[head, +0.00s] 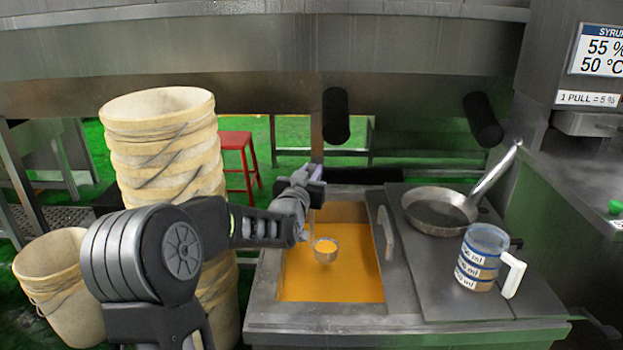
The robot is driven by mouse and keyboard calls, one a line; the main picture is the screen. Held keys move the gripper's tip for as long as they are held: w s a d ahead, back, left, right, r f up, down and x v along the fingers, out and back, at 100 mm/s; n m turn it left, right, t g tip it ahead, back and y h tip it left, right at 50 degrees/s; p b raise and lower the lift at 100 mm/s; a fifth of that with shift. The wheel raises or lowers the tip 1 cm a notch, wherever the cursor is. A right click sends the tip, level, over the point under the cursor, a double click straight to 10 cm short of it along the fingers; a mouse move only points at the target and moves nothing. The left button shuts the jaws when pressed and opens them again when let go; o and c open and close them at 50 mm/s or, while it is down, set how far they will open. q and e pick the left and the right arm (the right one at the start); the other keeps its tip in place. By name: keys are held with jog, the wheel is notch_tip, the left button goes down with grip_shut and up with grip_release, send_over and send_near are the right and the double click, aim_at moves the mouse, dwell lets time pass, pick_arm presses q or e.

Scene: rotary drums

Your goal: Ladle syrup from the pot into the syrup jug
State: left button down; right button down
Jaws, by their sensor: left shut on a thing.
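The pot (270,318) is a rectangular metal vat of orange syrup, its lid side covered by a grey plate. My left gripper (308,182) is above the pot's back left part, shut on a ladle. The ladle (326,248) hangs down with its round bowl over the syrup; orange syrup shows in the bowl. I cannot tell whether the bowl touches the surface. The syrup jug (484,241) is a clear, upright measuring jug with ml bands and a white handle, standing on the plate at right. I cannot clearly tell its fill level. My right gripper is out of view.
A frying pan (437,212) lies behind the jug, its handle pointing up right. A curved lid handle (385,233) stands between pot and jug. Stacked buckets (160,150) stand at left. A machine with a display (600,52) stands at right.

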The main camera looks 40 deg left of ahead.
pick_arm(q)
jog(key=shift+r+p, duration=2.25)
jog(key=shift+r, duration=2.7)
